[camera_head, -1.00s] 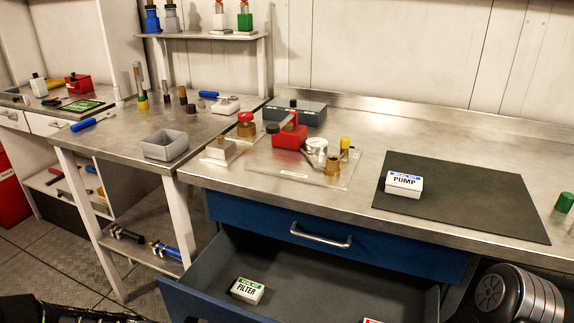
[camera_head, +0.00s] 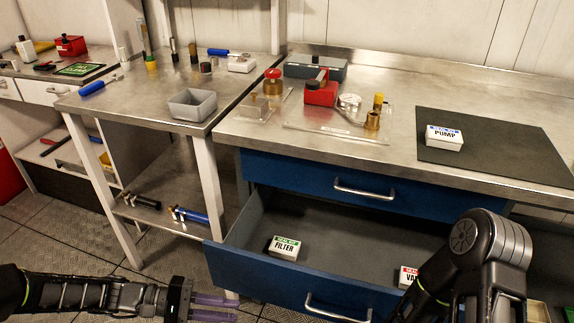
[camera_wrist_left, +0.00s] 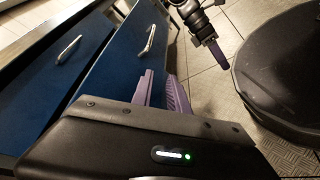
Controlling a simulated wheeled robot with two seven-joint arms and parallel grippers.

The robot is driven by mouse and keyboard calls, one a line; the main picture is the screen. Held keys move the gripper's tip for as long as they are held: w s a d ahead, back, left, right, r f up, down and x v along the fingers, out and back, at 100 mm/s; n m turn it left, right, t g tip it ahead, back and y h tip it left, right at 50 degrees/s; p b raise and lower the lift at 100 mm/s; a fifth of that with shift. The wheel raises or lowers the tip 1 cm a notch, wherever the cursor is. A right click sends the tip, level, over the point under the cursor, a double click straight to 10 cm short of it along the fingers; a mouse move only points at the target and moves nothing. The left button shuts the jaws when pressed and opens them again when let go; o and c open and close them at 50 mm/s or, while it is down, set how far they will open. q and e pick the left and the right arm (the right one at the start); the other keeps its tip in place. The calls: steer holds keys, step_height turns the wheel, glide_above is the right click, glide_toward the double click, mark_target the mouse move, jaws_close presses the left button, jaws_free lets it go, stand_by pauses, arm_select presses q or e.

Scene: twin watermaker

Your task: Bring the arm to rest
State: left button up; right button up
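My left gripper (camera_head: 226,308) is at the lower left of the head view, in front of the open drawer and over the floor. Its two purple fingers are apart with nothing between them; they also show in the left wrist view (camera_wrist_left: 160,82), beside the blue drawer fronts. My right arm (camera_head: 480,260) is bent at the lower right of the head view, and its gripper is out of that view. In the left wrist view, a gripper with a purple finger (camera_wrist_left: 217,50), apparently my right one, hangs over the floor; its opening is unclear.
The blue drawer (camera_head: 300,278) stands open, holding a FILTER box (camera_head: 285,248) and a partly hidden box (camera_head: 408,277). A PUMP box (camera_head: 444,138) lies on the dark mat (camera_head: 500,150) on the bench. A grey bin (camera_head: 192,104) stands on the left table.

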arm_select(q)
steer(key=s+f+t+y, duration=0.1)
steer(key=s+f+y, duration=0.3)
steer(key=f, duration=0.7)
steer(key=s+f+y, duration=0.3)
steer(key=f+y, duration=0.4)
steer(key=f, duration=0.4)
steer(key=s+d+m, duration=0.5)
steer(key=s+d, duration=0.1)
step_height(320, 180, up, 15)
steer(key=d+p, duration=0.1)
steer(key=p, duration=1.3)
steer(key=shift+w+g+p, duration=0.2)
steer(key=shift+g+p, duration=0.2)
arm_select(e)
step_height(320, 180, up, 15)
steer(key=shift+d, duration=0.3)
